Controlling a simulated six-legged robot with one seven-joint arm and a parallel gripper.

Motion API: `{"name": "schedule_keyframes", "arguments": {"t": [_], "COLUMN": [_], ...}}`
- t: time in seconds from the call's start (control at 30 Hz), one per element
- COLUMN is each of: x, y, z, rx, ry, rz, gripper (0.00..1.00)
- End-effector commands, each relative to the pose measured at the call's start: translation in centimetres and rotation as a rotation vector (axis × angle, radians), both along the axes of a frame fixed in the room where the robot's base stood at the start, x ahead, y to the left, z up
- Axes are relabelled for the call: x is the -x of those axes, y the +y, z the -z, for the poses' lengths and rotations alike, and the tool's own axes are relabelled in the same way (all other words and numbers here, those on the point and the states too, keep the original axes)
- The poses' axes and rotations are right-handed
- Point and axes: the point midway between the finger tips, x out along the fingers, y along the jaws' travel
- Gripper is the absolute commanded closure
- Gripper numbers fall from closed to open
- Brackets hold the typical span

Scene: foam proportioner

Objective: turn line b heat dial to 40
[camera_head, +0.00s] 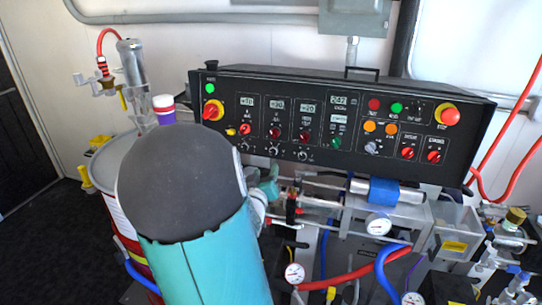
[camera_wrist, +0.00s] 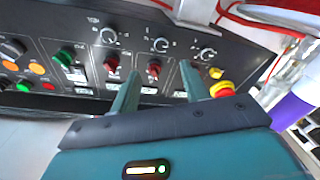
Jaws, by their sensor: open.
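The black control panel (camera_head: 340,95) has three columns, each with a display, a red knob and a small scaled dial below. The middle dial (camera_head: 274,151) appears to be line b's, but its label is too small to read. In the wrist view, where the panel is upside down, this middle dial (camera_wrist: 161,44) lies beyond the fingertips. My gripper (camera_wrist: 160,68) is open and empty, its fingers framing the middle red knob (camera_wrist: 153,70) in the picture. In the head view my gripper (camera_head: 268,178) is below the dials, partly hidden by my arm. Contact cannot be told.
A red emergency button (camera_head: 450,117) stands at the panel's right. Pipes, gauges (camera_head: 378,224) and hoses crowd the space below the panel. A drum (camera_head: 115,205) stands at left, partly behind my arm.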

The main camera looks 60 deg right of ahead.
Motion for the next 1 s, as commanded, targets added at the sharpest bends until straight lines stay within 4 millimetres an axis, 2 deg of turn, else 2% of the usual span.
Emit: {"name": "schedule_keyframes", "arguments": {"t": [0.03, 0.3, 0.5, 0.67, 0.9, 1.0], "x": [-0.2, -1.6, -2.4, -2.7, -2.7, -2.7], "y": [-1.1, -6.2, -9.0, -9.9, -10.0, -10.0], "z": [0.0, 0.0, 0.0, 0.0, 0.0, 0.0], "rx": [0.003, 0.001, -0.001, -0.001, -0.002, -0.002], "ry": [0.002, 0.002, 0.000, -0.001, -0.002, -0.002], "rz": [0.002, -0.002, -0.004, -0.005, -0.006, -0.006], "gripper": [0.54, 0.54, 0.54, 0.54, 0.54, 0.72]}}
